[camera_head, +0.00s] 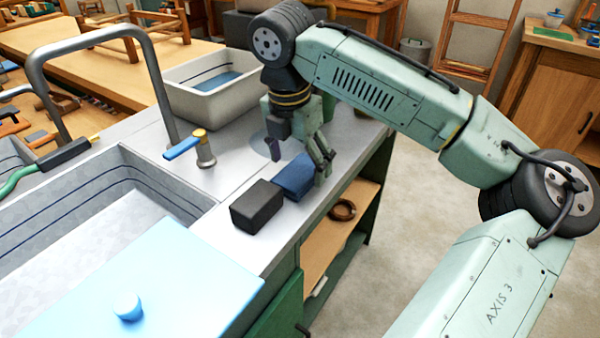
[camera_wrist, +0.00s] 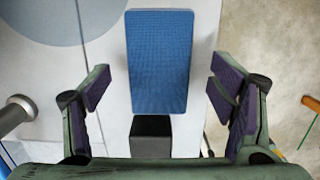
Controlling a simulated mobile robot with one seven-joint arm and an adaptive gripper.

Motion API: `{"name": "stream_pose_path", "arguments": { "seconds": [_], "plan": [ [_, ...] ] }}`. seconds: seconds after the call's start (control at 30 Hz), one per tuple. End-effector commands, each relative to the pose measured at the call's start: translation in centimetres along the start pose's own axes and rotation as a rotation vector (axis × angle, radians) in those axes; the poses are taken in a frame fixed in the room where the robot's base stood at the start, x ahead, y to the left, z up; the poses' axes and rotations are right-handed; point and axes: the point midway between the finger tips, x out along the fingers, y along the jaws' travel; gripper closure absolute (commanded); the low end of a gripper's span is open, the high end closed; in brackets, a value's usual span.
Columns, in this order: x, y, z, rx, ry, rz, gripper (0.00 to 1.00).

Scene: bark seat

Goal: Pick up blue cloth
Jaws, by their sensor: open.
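The blue cloth (camera_head: 295,178) is a folded, block-like blue bundle lying on the grey counter near its front edge. In the wrist view the cloth (camera_wrist: 160,60) is an upright blue rectangle in the upper middle, with a woven surface. My gripper (camera_head: 300,157) is above and close to the cloth in the head view, pointing down. In the wrist view my gripper (camera_wrist: 160,92) has its two dark-padded fingers wide apart, one on either side of the cloth's lower end, with nothing between them touching. The exact height above the cloth is hard to tell.
A dark grey block (camera_head: 257,206) sits right beside the cloth, also in the wrist view (camera_wrist: 151,137). A tap with a blue lever (camera_head: 204,150), a sink (camera_head: 110,190) and a white basin (camera_head: 207,100) stand to the left and behind. The counter edge drops to a shelf (camera_head: 335,225).

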Motion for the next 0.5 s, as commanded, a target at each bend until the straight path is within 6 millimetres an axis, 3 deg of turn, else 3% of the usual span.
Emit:
{"name": "stream_pose_path", "arguments": {
  "seconds": [0.13, 0.37, 0.5],
  "plan": [
    [1.5, 0.0, 0.1, 0.002, -0.001, 0.001, 0.22],
    [1.8, 0.0, 0.0, 0.001, -0.001, 0.001, 0.22],
    [1.8, 0.0, 0.0, 0.001, -0.001, 0.001, 0.30]
  ]
}}
